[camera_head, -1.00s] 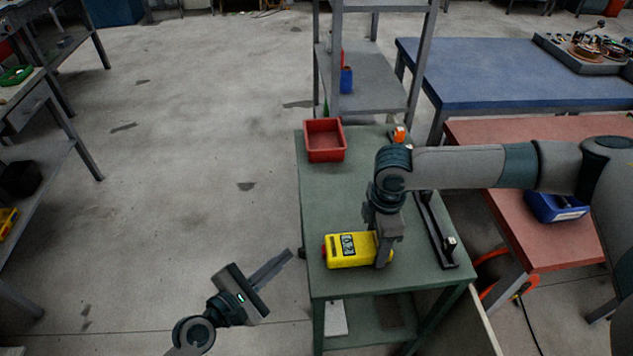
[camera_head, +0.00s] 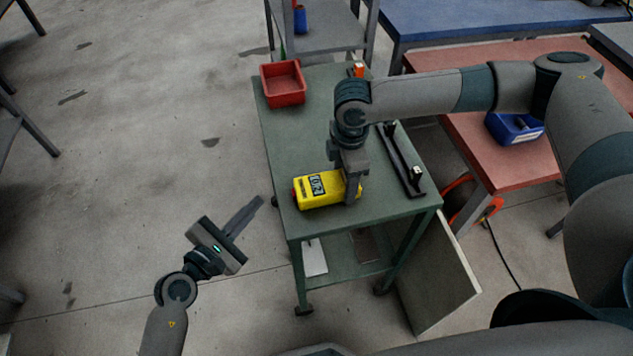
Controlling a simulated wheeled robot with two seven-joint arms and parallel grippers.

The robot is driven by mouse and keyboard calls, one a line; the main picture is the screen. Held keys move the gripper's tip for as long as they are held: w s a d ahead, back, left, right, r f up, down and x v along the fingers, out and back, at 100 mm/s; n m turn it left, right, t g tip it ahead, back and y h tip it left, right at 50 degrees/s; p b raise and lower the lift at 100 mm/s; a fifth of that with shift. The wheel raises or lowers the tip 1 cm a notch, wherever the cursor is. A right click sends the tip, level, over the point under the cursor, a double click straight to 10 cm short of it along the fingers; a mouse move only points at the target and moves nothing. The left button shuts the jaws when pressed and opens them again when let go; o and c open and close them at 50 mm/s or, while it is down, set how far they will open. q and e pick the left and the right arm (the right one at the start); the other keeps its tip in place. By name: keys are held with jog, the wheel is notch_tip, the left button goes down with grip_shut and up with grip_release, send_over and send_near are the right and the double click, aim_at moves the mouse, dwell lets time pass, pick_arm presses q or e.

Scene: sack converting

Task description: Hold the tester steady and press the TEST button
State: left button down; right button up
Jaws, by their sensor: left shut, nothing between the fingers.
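The yellow tester (camera_head: 312,200) lies on the green cart top, near its front left edge. It has a dark label on its upper face and a small red part (camera_head: 294,196) at its left end; I cannot read which part is marked TEST. My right gripper (camera_head: 352,196) reaches down at the tester's right end, its fingers around it and hiding part of it. My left gripper (camera_head: 260,201) is shut and empty. It is left of the cart, apart from the tester, with its fingers pointing up and right toward the red end.
A red bin (camera_head: 283,101) stands at the back left of the green cart (camera_head: 290,140). A black rail-like fixture (camera_head: 402,160) lies along its right side, and a small orange item (camera_head: 358,70) at the back. A red-topped table (camera_head: 500,175) with a blue bin (camera_head: 514,128) stands right.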

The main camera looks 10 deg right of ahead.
jog(key=o, duration=0.4)
jog(key=shift+o, duration=0.2)
notch_tip(320, 180, up, 12)
dwell(0.5)
dwell(0.5)
